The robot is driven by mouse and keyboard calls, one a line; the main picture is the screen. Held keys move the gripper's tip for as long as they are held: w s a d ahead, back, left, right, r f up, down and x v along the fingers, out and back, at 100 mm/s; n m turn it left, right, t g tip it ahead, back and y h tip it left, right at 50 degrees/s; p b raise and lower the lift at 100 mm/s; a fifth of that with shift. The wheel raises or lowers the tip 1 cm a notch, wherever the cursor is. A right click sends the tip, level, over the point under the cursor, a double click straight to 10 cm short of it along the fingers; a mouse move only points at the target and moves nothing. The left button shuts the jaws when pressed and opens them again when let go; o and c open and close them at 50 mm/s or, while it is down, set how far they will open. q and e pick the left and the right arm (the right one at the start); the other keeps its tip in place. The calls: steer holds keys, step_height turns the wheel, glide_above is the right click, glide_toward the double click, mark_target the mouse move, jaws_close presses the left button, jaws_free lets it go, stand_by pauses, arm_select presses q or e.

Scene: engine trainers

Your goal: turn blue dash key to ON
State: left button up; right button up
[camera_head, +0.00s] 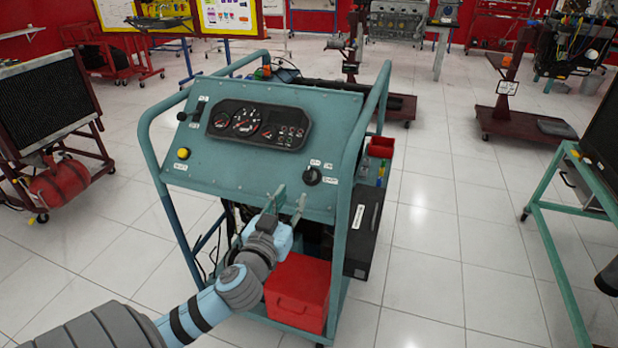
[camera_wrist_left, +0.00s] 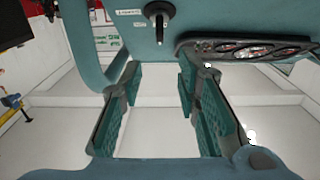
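The blue-green dash panel (camera_head: 215,160) stands tilted on a tube frame. The dash key (camera_head: 313,176) is a dark switch with a black handle at the panel's lower right, with small white labels around it. It also shows at the top of the left wrist view (camera_wrist_left: 158,14), its handle pointing down there. I cannot read its position. My left gripper (camera_head: 289,199) is open and empty, just below and left of the key, apart from it. In the left wrist view its two fingers (camera_wrist_left: 153,88) are spread, with the key beyond them. My right gripper is not in view.
The gauge cluster (camera_head: 258,125) and a yellow button (camera_head: 183,153) are on the same panel. The frame's right tube (camera_head: 352,150) rises close to the key. A red box (camera_head: 298,292) sits below my left gripper. Tiled floor (camera_head: 430,260) is clear to the right.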

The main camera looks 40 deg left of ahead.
mark_target(308, 171)
arm_select(q)
steer(key=x, duration=1.2)
steer(key=shift+w+a, duration=0.2)
steer(key=shift+w, duration=0.15)
jaws_close()
